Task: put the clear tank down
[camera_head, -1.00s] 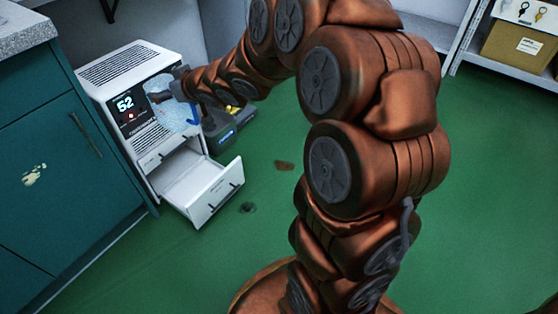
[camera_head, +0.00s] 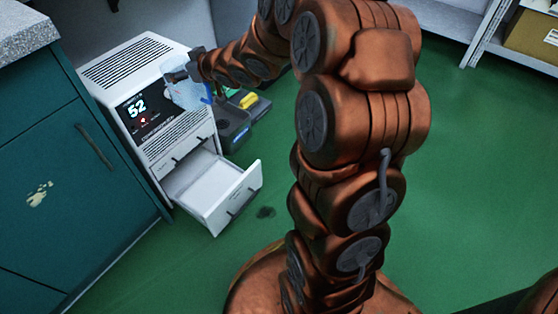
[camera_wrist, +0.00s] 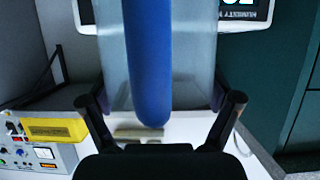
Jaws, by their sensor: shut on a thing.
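The clear tank (camera_head: 186,95) is a see-through container with a blue strip or handle. It is held in the air beside the upper right front of the white unit. My gripper (camera_head: 184,74) is shut on it, with the fingertips partly hidden by the arm. In the wrist view, the clear tank (camera_wrist: 112,55) fills the space between the fingers of my gripper (camera_wrist: 165,108). Its blue strip (camera_wrist: 149,60) runs down the middle. The tank's underside and its full outline are hidden.
The white unit (camera_head: 165,58) has a display reading 52 and an open, seemingly empty drawer (camera_head: 205,180). A dark case (camera_head: 235,118) with a yellow part stands right of it. A teal cabinet (camera_head: 60,180) is at left. Green floor (camera_head: 470,180) is clear at right.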

